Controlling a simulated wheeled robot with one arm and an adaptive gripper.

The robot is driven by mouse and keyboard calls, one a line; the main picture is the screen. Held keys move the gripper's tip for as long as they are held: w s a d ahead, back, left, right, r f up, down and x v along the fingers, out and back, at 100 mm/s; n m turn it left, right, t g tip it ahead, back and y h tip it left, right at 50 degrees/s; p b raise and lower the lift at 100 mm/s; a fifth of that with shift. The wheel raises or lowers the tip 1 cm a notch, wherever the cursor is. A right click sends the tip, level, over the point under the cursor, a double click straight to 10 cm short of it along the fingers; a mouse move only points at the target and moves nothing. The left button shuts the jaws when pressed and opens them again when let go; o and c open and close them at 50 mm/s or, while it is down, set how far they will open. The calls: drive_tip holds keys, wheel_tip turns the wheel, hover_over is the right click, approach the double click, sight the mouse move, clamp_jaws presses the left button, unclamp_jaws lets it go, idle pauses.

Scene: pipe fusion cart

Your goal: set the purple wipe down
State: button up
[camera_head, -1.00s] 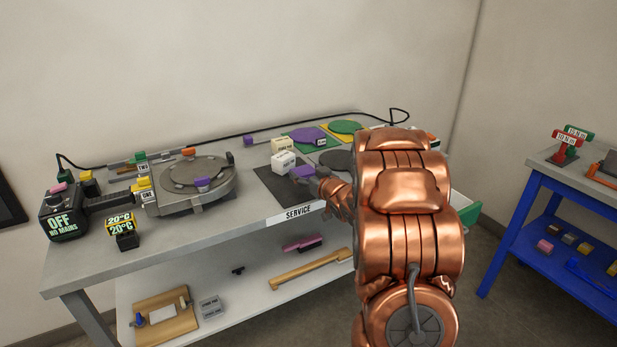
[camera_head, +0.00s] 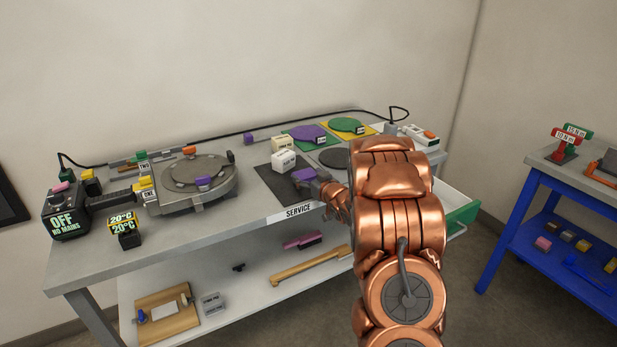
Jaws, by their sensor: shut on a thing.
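My gripper (camera_head: 312,183) is low over the front of the service bench, at the right part of a dark mat (camera_head: 272,180). It is shut on the purple wipe (camera_head: 304,174), which shows as a small purple piece at its tips. The wipe is at or just above the mat; I cannot tell whether it touches. My copper arm hides part of the bench to the right, and the fingers are small and partly hidden.
A round heater plate (camera_head: 196,181) is to the left. Green and purple discs (camera_head: 307,133) lie at the back. An open green drawer (camera_head: 461,216) juts out at right. A blue cart (camera_head: 520,222) stands further right.

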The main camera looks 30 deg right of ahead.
drive_tip(key=shift+f, duration=0.2)
drive_tip(key=o, duration=0.8)
drive_tip(key=shift+r, duration=0.25)
drive_tip(key=shift+s, duration=0.3)
drive_tip(key=shift+s+a+r+b, duration=0.2)
drive_tip(key=shift+s+r+b, duration=0.1)
drive_tip(key=shift+s, duration=1.6)
drive_tip(key=shift+s+a+r+b, duration=0.15)
drive_tip(key=shift+s+r+b, duration=0.1)
drive_tip(key=shift+s, duration=1.6)
drive_tip(key=shift+s+a+r+b, duration=0.2)
drive_tip(key=shift+s+r+b, duration=0.1)
drive_tip(key=shift+s, duration=1.6)
